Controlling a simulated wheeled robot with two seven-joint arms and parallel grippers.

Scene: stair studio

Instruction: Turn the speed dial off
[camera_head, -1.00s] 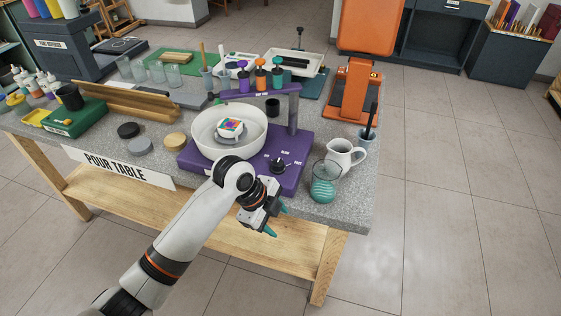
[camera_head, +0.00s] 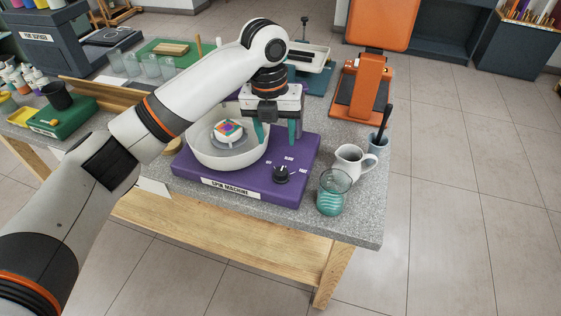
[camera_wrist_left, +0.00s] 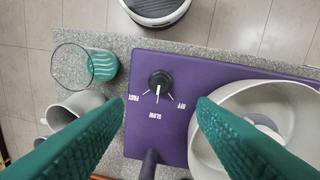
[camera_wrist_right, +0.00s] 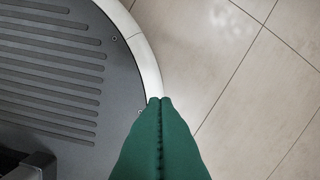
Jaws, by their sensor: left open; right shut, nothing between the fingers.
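The speed dial (camera_head: 281,174) is a black knob at the front right of the purple spin machine (camera_head: 240,189). In the left wrist view the dial (camera_wrist_left: 160,82) has a white mark pointing toward SLOW, with FAST on the left and OFF on the right. My left gripper (camera_head: 276,134) is open, pointing down above the machine, behind the dial and apart from it. In its wrist view the dial shows between and beyond the fingertips (camera_wrist_left: 161,103). My right gripper (camera_wrist_right: 160,102) is shut and empty; its wrist view shows only floor and a grey rounded base.
A white bowl (camera_head: 205,158) holding a small block with a coloured top (camera_head: 228,128) sits left of the dial. A glass with teal stripes (camera_head: 333,196) and a white pitcher (camera_head: 352,163) stand at the right. A dark post (camera_wrist_left: 149,165) rises near SLOW in the left wrist view.

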